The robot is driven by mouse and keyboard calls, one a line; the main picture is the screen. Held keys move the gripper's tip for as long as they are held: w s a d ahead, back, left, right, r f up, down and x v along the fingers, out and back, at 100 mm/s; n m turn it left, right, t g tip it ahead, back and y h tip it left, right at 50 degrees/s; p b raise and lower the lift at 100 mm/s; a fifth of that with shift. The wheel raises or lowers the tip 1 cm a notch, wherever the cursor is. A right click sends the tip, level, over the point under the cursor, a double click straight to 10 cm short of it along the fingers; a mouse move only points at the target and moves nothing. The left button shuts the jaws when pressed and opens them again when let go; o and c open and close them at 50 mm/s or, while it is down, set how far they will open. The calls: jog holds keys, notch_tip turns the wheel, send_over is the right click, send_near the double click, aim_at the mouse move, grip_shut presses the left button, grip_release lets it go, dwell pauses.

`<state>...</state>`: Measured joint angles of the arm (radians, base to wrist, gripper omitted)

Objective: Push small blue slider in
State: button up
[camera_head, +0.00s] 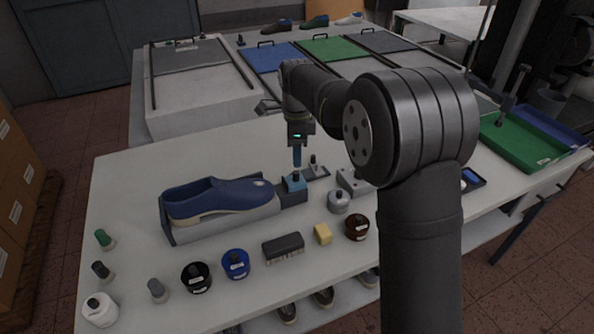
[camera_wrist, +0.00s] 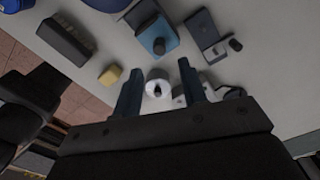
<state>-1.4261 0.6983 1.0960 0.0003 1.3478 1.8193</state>
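The small blue slider (camera_head: 294,183) is a blue block with a dark knob on top. It sits at the right end of the grey fixture (camera_head: 225,225) that carries a blue shoe (camera_head: 215,200). In the wrist view the slider (camera_wrist: 160,38) lies beyond the fingertips, near the top middle. My gripper (camera_head: 297,163) points down above the table, just above and behind the slider, apparently not touching it. In the wrist view its two fingers (camera_wrist: 159,66) are spread apart with nothing held between them.
A grey plate with a dark knob (camera_head: 314,170) stands close behind the slider, right of it. A grey-white jar (camera_head: 338,202), yellow block (camera_head: 323,234), brush (camera_head: 283,246) and several jars stand nearer the front. The left back of the table is clear.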

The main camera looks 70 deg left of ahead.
aim_at(297, 172)
notch_tip(297, 172, down, 7)
jog(key=shift+r, duration=0.1)
dwell(0.3)
grip_shut()
